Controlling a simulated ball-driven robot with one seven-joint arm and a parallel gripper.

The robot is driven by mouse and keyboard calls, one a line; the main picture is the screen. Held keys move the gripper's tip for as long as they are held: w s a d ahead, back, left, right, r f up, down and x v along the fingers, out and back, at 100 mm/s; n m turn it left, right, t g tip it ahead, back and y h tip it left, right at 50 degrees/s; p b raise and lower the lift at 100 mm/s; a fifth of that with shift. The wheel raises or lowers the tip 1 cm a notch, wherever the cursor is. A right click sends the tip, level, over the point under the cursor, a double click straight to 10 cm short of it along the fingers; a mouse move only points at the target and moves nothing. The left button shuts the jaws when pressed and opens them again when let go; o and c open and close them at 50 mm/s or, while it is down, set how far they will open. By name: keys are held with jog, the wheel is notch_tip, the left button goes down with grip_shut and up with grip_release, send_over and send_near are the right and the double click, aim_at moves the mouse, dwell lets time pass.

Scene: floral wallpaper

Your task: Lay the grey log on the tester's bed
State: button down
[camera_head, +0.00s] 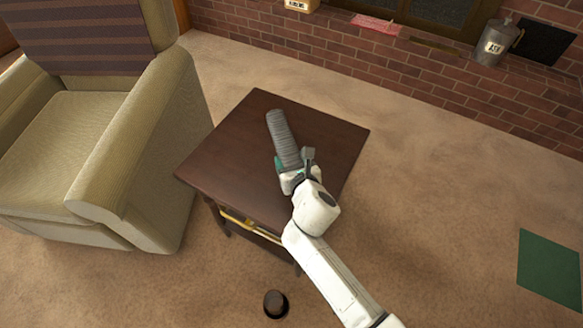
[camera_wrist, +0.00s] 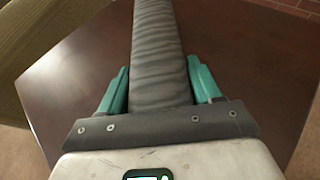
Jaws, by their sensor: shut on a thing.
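The grey log (camera_head: 281,135) is long, ribbed and dark grey. It reaches over the dark wooden table (camera_head: 235,160), pointing toward its far edge. My gripper (camera_head: 288,166), with teal fingers, is shut on the log's near end. In the wrist view the log (camera_wrist: 157,45) runs straight away from my gripper (camera_wrist: 160,82), with one finger along each side. Whether the log touches the tabletop or hangs just above it I cannot tell. I cannot make out a tester or its bed in either view.
A beige armchair (camera_head: 135,150) stands close to the table's left side. A small dark round object (camera_head: 275,303) is on the carpet in front. A green mat (camera_head: 549,266) lies at the right. A metal ash can (camera_head: 492,45) stands by the brick wall. The visible tabletop around the log is bare.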

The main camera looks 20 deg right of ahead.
jog(key=shift+f, duration=0.7)
jog(key=shift+c, duration=1)
grip_release()
jog(key=shift+f, duration=0.15)
jog(key=shift+s+r, duration=0.1)
jog(key=shift+r, duration=0.15)
jog(key=p+v, duration=0.3)
jog(key=v, duration=0.8)
jog(key=shift+s+r, duration=0.15)
jog(key=shift+s, duration=0.2)
